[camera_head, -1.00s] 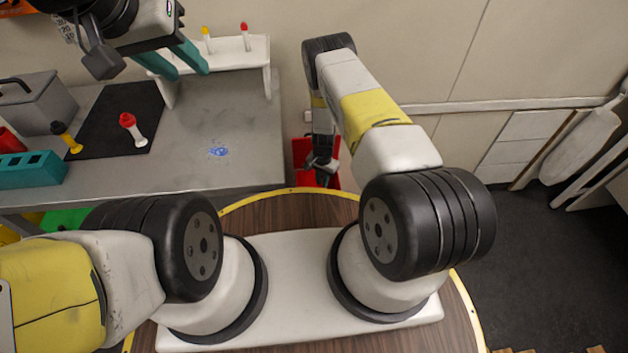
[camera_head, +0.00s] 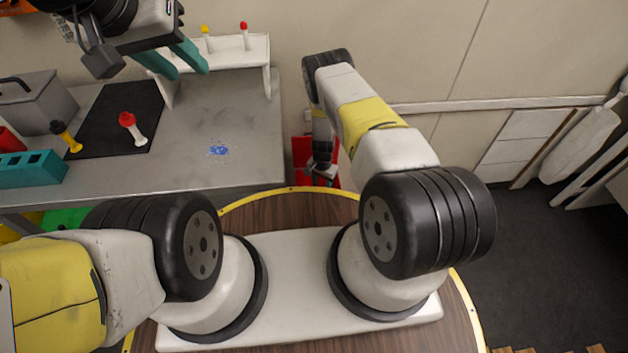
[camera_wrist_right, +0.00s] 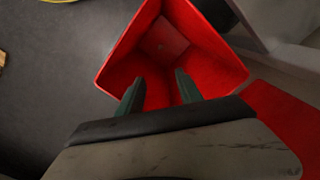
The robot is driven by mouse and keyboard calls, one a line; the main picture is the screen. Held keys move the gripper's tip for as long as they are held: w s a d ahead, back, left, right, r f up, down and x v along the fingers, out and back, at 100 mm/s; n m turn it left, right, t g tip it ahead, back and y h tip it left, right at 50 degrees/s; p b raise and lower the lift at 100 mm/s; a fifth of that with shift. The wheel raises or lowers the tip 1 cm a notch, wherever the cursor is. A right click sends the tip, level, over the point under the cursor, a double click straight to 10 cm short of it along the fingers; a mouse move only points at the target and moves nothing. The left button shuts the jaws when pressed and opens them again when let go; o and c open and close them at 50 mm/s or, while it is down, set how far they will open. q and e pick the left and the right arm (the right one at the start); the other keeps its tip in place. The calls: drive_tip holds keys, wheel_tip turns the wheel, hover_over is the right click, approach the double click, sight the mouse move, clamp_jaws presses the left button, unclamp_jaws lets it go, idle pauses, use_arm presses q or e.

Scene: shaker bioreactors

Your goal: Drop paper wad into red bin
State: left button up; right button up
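The red bin (camera_head: 302,150) stands on the floor past the bench's right end, partly hidden by my right arm. In the right wrist view the open bin (camera_wrist_right: 205,55) lies straight ahead of my right gripper (camera_wrist_right: 160,78). Its two dark green fingers are apart with nothing between them, and they overlap the bin's near part in that view. In the head view this gripper (camera_head: 320,176) is small and dark in front of the bin. My left gripper (camera_head: 187,72) is open and empty above the bench. I cannot make out a paper wad in any view.
The grey bench (camera_head: 225,115) bears a black mat (camera_head: 105,135), a white rack (camera_head: 235,52), a teal block (camera_head: 30,169), a grey box (camera_head: 38,100) and a blue patch (camera_head: 218,151). The wall is close behind the bin. Dark floor (camera_head: 530,240) is clear at right.

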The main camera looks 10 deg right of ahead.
wheel_tip(320, 180, up, 8)
idle(0.5)
drive_tip(key=shift+f, duration=0.1)
